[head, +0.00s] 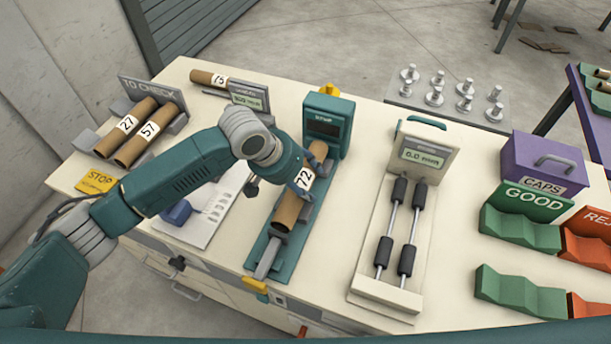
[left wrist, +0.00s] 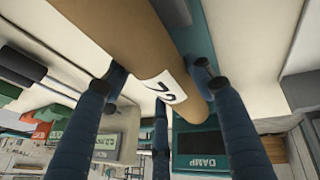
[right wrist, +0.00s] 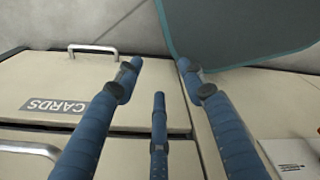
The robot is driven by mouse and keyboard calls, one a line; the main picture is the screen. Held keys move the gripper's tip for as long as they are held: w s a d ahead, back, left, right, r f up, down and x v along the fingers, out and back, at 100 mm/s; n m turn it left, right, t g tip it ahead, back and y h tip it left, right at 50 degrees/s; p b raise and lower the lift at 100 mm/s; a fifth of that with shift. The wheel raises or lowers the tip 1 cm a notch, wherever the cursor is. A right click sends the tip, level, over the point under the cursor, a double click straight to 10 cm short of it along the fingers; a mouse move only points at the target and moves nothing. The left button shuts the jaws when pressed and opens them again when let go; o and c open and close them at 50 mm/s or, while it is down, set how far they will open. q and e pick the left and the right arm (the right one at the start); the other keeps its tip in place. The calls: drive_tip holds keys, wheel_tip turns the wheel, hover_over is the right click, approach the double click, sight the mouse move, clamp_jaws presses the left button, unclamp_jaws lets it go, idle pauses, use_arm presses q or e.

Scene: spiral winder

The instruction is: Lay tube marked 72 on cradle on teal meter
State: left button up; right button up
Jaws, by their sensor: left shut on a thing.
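The brown tube marked 72 (head: 288,212) lies lengthwise over the cradle (head: 266,262) of the teal meter (head: 328,118). Its far end is close to the meter's housing. I cannot tell whether it rests on the cradle or hangs just above it. My left gripper (head: 303,184) is shut on the tube near its label. In the left wrist view the tube (left wrist: 120,30) runs between the blue fingers (left wrist: 160,82), with the meter (left wrist: 208,150), labelled DAMP, beyond its end. My right gripper (right wrist: 158,78) is open and empty, above drawer fronts, one labelled CARDS.
Tubes 27 (head: 118,130) and 57 (head: 143,143) lie in the CHECK rack at left. Tube 73 (head: 205,78) lies behind. A white roller meter (head: 420,165) stands right of the cradle. Green GOOD trays (head: 510,230) and a purple CAPS box (head: 535,160) are farther right.

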use_arm(q)
drive_tip(key=shift+s+f, duration=0.1)
drive_tip(key=shift+f, duration=0.9)
drive_tip(key=o, duration=1.2)
drive_tip(key=shift+f, duration=0.1)
drive_tip(key=shift+o, duration=0.2)
drive_tip(key=shift+a, duration=0.1)
drive_tip(key=shift+r, duration=0.35)
drive_tip(key=v, duration=1.1)
drive_tip(key=shift+a+r, duration=0.15)
drive_tip(key=shift+r, duration=0.15)
